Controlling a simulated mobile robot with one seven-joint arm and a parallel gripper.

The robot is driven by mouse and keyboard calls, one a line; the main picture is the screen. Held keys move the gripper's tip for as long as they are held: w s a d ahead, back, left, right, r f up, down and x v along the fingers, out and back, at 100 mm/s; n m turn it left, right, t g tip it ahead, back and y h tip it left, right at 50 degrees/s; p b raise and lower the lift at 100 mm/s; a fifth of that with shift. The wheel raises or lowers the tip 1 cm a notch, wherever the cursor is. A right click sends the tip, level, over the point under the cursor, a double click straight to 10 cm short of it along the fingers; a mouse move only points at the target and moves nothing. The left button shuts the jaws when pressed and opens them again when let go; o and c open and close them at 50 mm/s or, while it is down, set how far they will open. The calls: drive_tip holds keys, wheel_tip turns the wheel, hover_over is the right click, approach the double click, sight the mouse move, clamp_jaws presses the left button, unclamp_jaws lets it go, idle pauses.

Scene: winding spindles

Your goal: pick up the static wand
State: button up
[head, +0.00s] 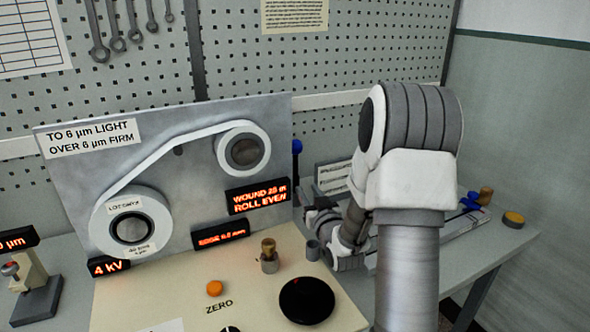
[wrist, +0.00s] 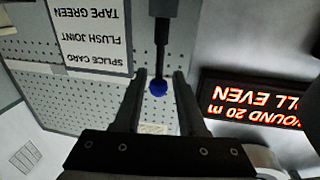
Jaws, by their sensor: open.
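The static wand appears to be the thin black rod with a blue ball tip. In the head view its blue tip (head: 297,147) stands upright just right of the grey winding panel, its lower part partly hidden. In the wrist view the black rod (wrist: 160,40) comes down from the top edge and its blue ball shows between the fingers. My gripper (wrist: 160,76) is open, with one finger on each side of the ball in the picture and visible gaps. Its depth relative to the rod is hard to tell. In the head view my arm hides much of the area right of the wand.
The grey panel (head: 190,190) with two rolls and lit displays stands left of the wand. A splice card (wrist: 88,35) hangs nearby. The pegboard is behind.

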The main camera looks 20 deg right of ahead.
sight(296, 171)
drive_tip(key=shift+w+d+r, duration=0.1)
drive_tip(key=shift+w+d, duration=0.1)
drive_tip(key=shift+w, duration=1.4)
drive_tip(key=shift+w+d, duration=0.15)
drive_tip(key=shift+w, duration=1.4)
drive_tip(key=shift+w+d+r, duration=0.1)
drive_tip(key=shift+w+d, duration=0.1)
drive_tip(key=shift+w, duration=1.4)
clamp_jaws()
